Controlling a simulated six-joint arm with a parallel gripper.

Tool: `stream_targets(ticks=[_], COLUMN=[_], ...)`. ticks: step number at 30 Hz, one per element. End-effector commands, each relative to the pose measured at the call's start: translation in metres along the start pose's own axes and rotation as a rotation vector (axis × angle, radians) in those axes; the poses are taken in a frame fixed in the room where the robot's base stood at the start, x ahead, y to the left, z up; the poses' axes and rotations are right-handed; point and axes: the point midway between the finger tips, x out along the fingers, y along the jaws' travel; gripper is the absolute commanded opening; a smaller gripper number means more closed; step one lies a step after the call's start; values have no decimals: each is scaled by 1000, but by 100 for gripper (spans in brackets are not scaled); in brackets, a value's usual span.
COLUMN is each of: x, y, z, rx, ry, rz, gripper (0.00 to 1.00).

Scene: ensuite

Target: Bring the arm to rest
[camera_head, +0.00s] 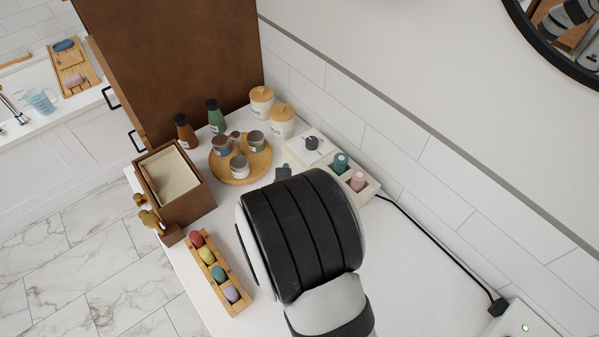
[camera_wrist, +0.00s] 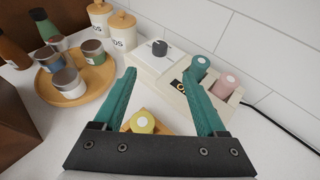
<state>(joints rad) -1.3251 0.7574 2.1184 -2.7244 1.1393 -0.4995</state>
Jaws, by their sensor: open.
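My gripper (camera_wrist: 158,78) shows in the wrist view with its two teal fingers spread apart and nothing held between them. In the head view my arm hangs over the middle of the white counter (camera_head: 418,270), and its dark, thick link hides most of the gripper. Beyond the fingers, in the wrist view, a yellow-green round item (camera_wrist: 143,121) with a pale top sits on a small wooden piece. It appears between the finger bases; whether a finger touches anything there I cannot tell.
A round wooden tray (camera_head: 259,174) holds several jars. A cream holder (camera_head: 370,191) carries teal and pink items beside a dark-knobbed white box (camera_head: 298,146). A brown box (camera_head: 190,207) and a wooden rack (camera_head: 238,307) of coloured pieces line the left edge. A black cable (camera_head: 445,244) runs right.

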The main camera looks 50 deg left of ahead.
Motion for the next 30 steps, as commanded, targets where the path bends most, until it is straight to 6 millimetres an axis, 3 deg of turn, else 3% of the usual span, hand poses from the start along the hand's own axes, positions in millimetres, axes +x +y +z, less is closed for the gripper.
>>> stream_targets(ticks=[8, 11, 14, 15, 17, 18, 20, 21, 23, 24, 26, 27, 28, 30], x=[1, 1, -16, -30, -59, -84, -128, -162, -217, -256, -313, -344, -361, -377], y=[-6, -51, -144, -185, -243, -279, -326, -352, -380, -389, -384, -368, -351, -311], z=[3, 26, 57, 66, 73, 73, 66, 58, 38, 22, -7, -25, -36, -47], rx=[15, 138, 396, 517, 705, 838, 1047, 1197, 1443, 1626, 1937, 2171, -2286, -2028], ry=[-3, -28, -85, -116, -170, -212, -283, -339, -438, -518, -659, -769, 827, 749], rz=[-16, -143, -402, -521, -700, -824, -1015, -1147, -1355, -1501, -1729, -1878, 1925, 1596], gripper=[74, 74, 74, 74, 74, 74, 74, 74, 74, 74, 74, 74, 74, 74])
